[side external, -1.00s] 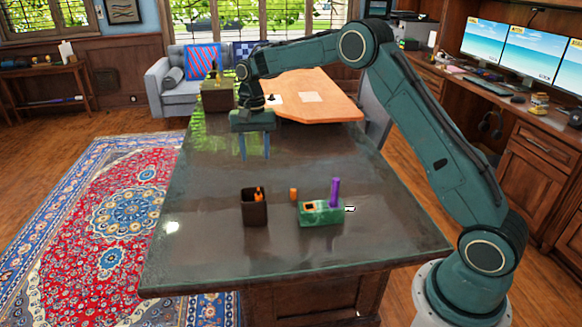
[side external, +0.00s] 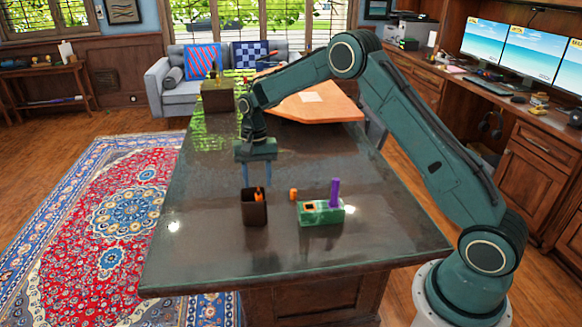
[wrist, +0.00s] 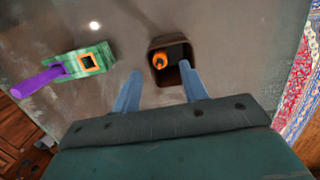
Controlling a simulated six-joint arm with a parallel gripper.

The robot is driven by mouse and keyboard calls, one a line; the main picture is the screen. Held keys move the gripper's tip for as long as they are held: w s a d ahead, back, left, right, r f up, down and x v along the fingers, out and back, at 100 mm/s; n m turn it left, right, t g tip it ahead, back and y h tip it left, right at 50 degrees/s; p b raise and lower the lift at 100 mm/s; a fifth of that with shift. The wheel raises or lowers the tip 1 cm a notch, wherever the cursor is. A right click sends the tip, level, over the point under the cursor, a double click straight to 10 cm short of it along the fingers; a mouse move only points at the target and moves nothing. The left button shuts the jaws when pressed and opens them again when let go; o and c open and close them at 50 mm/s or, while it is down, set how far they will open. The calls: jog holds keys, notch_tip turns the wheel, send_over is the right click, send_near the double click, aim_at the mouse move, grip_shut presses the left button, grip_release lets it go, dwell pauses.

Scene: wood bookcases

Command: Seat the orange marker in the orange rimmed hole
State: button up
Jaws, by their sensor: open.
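The orange marker (side external: 259,194) stands in a dark brown cup (side external: 254,212), its top showing above the rim. In the wrist view its orange end (wrist: 160,60) lies inside the cup (wrist: 173,42). The green block (side external: 322,216) stands to the right of the cup, with the orange rimmed hole (side external: 309,206) at its left end; the hole (wrist: 88,62) looks empty in the wrist view. A purple marker (side external: 335,192) stands in the block's other end. My gripper (side external: 257,184) is open and empty, pointing down just behind and above the cup, fingertips apart.
A small orange piece (side external: 293,194) shows behind the block's left end; I cannot tell what it is. A dark box (side external: 217,97) stands at the table's far end. The dark tabletop (side external: 205,235) around the cup is otherwise clear.

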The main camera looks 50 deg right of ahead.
jog(key=shift+s+a+f, duration=0.1)
jog(key=shift+f, duration=0.65)
jog(key=shift+s+a+f, duration=0.1)
jog(key=shift+f, duration=0.6)
jog(key=shift+c, duration=0.4)
grip_shut()
